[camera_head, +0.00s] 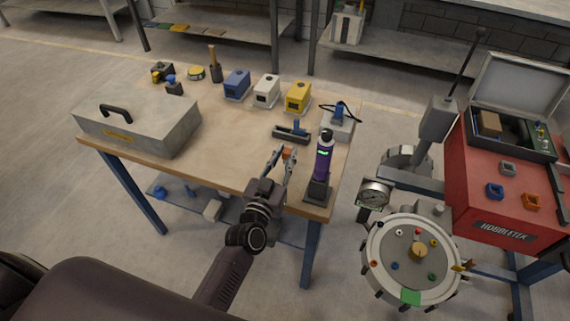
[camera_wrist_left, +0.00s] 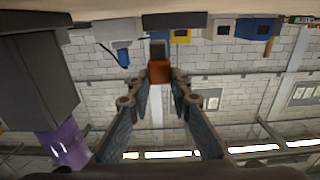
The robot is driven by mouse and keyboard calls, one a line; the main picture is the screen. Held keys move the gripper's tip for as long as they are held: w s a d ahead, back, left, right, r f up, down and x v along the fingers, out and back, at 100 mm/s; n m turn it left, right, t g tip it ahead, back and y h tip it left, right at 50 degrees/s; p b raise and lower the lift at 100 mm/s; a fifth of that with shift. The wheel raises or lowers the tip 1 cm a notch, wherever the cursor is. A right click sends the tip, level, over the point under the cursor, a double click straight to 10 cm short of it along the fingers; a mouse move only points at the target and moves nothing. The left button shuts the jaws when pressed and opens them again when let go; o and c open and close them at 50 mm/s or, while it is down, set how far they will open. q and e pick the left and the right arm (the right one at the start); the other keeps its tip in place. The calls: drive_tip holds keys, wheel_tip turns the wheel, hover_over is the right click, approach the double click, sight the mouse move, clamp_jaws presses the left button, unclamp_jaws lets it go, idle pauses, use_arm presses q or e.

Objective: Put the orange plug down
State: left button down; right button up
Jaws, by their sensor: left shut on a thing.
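The orange plug (camera_head: 288,153) is a small block at the tips of my left gripper (camera_head: 284,160), near the front right edge of the wooden table (camera_head: 225,150). In the left wrist view the orange plug (camera_wrist_left: 159,72) sits between the fingertips of my left gripper (camera_wrist_left: 158,85), with a dark grey part (camera_wrist_left: 157,48) on its far side. The gripper is shut on it. The head view does not show clearly whether the plug touches the tabletop. My right gripper is not in view.
A purple can (camera_head: 324,158) in a black stand is close right of the gripper. A black-and-blue tool (camera_head: 292,132) lies behind it. Yellow (camera_head: 298,97), white (camera_head: 266,91) and blue (camera_head: 237,84) boxes stand further back. A grey case (camera_head: 140,120) is at left; the table middle is clear.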

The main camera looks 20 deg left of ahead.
sight(285, 162)
use_arm(q)
wheel_tip(285, 162, down, 3)
drive_tip(key=shift+f+b, duration=0.1)
drive_tip(key=shift+b, duration=0.85)
drive_tip(key=shift+w+a+f, duration=0.1)
drive_tip(key=shift+w+f, duration=0.05)
drive_tip(key=shift+r, duration=0.2)
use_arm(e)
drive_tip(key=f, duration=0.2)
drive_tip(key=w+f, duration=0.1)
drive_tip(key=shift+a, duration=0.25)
use_arm(q)
drive_tip(key=shift+f, duration=0.1)
drive_tip(key=c, duration=1.8)
unclamp_jaws()
drive_tip(key=shift+f, duration=0.1)
drive_tip(key=shift+c, duration=0.2)
drive_tip(key=shift+o, duration=0.4)
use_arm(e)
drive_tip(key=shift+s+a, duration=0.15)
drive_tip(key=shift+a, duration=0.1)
